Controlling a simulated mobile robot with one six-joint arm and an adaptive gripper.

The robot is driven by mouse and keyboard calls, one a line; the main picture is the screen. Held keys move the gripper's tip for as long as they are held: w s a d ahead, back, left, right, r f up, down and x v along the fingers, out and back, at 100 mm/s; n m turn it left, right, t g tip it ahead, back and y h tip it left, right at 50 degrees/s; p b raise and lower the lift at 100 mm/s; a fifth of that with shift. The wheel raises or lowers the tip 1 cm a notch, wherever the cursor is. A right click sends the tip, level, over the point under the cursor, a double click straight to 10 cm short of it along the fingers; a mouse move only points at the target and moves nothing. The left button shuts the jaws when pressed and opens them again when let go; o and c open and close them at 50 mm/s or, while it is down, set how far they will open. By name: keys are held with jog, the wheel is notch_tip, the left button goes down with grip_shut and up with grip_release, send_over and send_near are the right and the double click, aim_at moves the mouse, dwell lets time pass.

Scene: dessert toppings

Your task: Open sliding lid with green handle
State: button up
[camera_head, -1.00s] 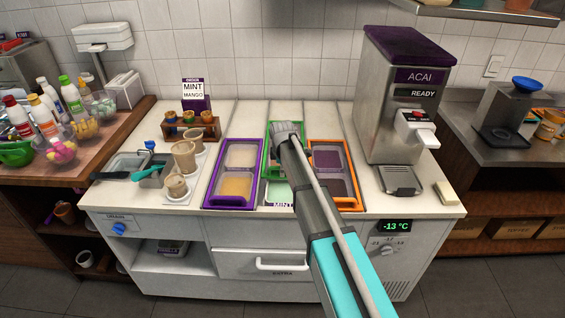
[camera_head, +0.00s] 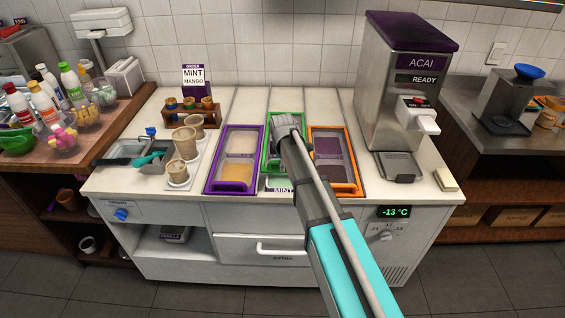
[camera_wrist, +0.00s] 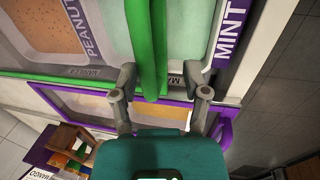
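The green-framed sliding lid (camera_head: 266,160) lies in the middle of the counter, between a purple-framed and an orange-framed lid. It sits further back than those two, and a strip of pale green mint compartment (camera_head: 276,182) is uncovered at its front. My gripper (camera_head: 287,122) is over the green lid and hides much of it. In the wrist view, the green bars of the lid's edge and handle (camera_wrist: 148,45) run between my two spread fingers (camera_wrist: 160,78), closer to the left finger. The gripper looks open. Contact with the handle cannot be told.
The purple lid (camera_head: 209,184) is left of the green one, the orange lid (camera_head: 354,184) right. A MINT label (camera_head: 283,190) is at the front. The acai machine (camera_head: 400,95) stands to the right. Cups (camera_head: 183,145) and an order sign (camera_head: 194,75) are to the left.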

jog(key=s+r+p, duration=0.3)
jog(key=r+p, duration=1.2)
jog(key=shift+r, duration=0.25)
dwell(1.6)
jog(key=shift+f, duration=0.1)
dwell(0.5)
jog(key=shift+w+f+b, duration=0.85)
jog(key=shift+f, duration=0.1)
jog(key=shift+f, duration=0.15)
jog(key=w+f+b, duration=0.1)
jog(key=f+b, duration=0.7)
jog(key=b, duration=0.1)
jog(key=w+f+b, duration=0.1)
jog(key=f+b, duration=0.3)
jog(key=f, duration=0.1)
jog(key=shift+w+f, duration=0.1)
jog(key=shift+w, duration=0.25)
